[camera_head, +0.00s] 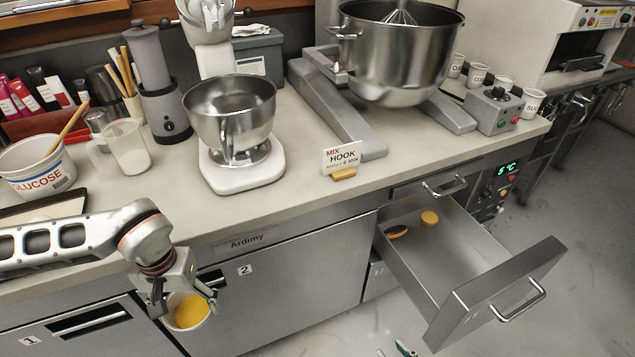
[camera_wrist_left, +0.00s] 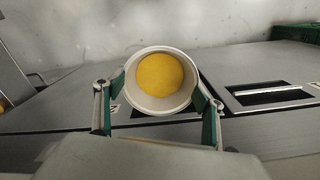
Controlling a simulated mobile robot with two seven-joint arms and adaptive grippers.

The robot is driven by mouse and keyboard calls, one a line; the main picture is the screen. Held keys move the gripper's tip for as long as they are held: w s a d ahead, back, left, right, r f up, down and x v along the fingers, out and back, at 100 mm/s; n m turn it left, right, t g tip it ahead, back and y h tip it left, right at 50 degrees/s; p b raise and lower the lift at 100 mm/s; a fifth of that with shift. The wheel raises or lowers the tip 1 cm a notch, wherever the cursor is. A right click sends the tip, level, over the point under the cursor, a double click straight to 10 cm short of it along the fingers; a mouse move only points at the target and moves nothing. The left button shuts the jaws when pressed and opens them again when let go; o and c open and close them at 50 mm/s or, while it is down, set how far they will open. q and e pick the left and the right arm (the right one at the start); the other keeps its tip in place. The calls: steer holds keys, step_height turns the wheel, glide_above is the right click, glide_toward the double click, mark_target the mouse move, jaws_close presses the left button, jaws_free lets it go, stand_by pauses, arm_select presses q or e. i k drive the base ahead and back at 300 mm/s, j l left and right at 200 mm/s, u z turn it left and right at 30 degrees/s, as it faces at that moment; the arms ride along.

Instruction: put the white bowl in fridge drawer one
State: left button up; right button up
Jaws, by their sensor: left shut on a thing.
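The white bowl (camera_head: 202,322) holds something yellow. My left gripper (camera_head: 186,296) is shut on it, in front of the counter's lower fronts. In the left wrist view the bowl (camera_wrist_left: 141,101) sits between the two green-padded fingers (camera_wrist_left: 158,105), its open side and yellow content facing the camera. An open drawer (camera_head: 497,312) juts out at the right, with two small orange-yellow items inside; I cannot read a number on it. A shut front marked 1 (camera_head: 60,345) is at the lower left. A green-and-light tip, perhaps my right gripper (camera_head: 402,348), shows at the bottom edge, mostly cut off.
A shut front marked 2 (camera_head: 300,275) lies between my left gripper and the open drawer. On the counter (camera_head: 300,190) stand a glucose tub (camera_head: 38,170), a jug (camera_head: 128,148), a stand mixer (camera_head: 240,165) and a large steel mixing bowl (camera_head: 395,60). Floor shows below the fronts.

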mark_target(447, 273)
steer(key=l+z, duration=0.25)
steer(key=i+l+z, duration=0.15)
steer(key=l+z, duration=0.15)
steer(key=l, duration=0.15)
steer(key=i+l+z, duration=0.1)
steer(key=l+z, duration=0.15)
steer(key=i+l+z, duration=0.25)
steer(key=l, duration=0.15)
steer(key=k+l, duration=0.05)
